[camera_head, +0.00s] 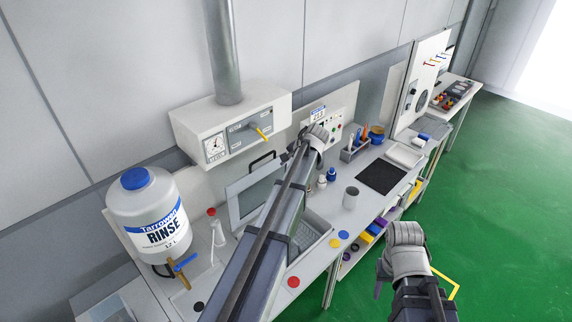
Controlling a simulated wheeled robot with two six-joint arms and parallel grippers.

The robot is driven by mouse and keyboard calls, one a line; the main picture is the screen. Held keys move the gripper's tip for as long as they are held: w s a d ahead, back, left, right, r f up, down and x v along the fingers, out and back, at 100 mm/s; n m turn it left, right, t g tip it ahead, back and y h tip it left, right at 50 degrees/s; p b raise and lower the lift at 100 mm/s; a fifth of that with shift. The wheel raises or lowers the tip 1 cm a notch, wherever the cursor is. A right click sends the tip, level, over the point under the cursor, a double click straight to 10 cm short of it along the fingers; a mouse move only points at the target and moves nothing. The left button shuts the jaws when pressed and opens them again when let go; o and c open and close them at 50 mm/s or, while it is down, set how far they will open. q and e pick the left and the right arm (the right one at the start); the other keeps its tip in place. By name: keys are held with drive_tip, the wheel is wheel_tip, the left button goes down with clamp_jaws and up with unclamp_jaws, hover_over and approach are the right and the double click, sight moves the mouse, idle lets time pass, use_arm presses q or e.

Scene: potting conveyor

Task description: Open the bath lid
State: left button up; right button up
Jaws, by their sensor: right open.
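The bath lid (239,203) is a grey-framed panel with a window, standing raised at the back of the bath. Its dark handle (262,160) is at the top edge. The bath (315,239) shows a grid-like inside to the right of my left arm, which hides much of the bath and part of the lid. My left gripper (322,132) is beyond the bath, in front of the control panel, to the right of the handle and apart from it; its fingers are too unclear to judge. My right gripper (383,276) is open and empty, out over the floor in front of the bench.
A large rinse bottle (147,213) with a blue tap stands at the left. A white hood (231,125) with a gauge and yellow lever hangs above. A grey cup (351,198), black mat (381,176) and white tray (404,155) occupy the right bench. The green floor is open.

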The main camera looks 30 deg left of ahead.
use_arm(q)
drive_tip(key=shift+c, duration=1)
drive_tip(key=shift+f, duration=0.15)
drive_tip(key=shift+c, duration=0.8)
drive_tip(key=s+a+f+n+h+b, duration=0.1)
drive_tip(key=s+f+b, duration=0.1)
drive_tip(key=f+b, duration=0.1)
drive_tip(key=s+a+f+n+h+b, duration=0.1)
drive_tip(key=s+a+f+h+b, duration=0.1)
drive_tip(key=f, duration=0.3)
drive_tip(key=s+a+f+n+h+b, duration=0.1)
drive_tip(key=s+f+n+b, duration=0.1)
drive_tip(key=f+b, duration=0.2)
drive_tip(key=shift+s+a+t+h+b, duration=0.1)
drive_tip(key=shift+a+t+h+b, duration=0.2)
drive_tip(key=shift+a+t, duration=0.1)
clamp_jaws()
drive_tip(key=s+a+f+n+t+h+b, duration=0.3)
drive_tip(key=s+f+n+t+h+b, duration=0.15)
drive_tip(key=b, duration=0.35)
drive_tip(key=s+a+r+n+t+y+b, duration=0.3)
drive_tip(key=s+a+n+t+b, duration=0.8)
drive_tip(key=s+a+n+b, duration=0.4)
drive_tip(key=w+d+m, duration=0.1)
drive_tip(key=w+m, duration=0.1)
drive_tip(key=w, duration=0.9)
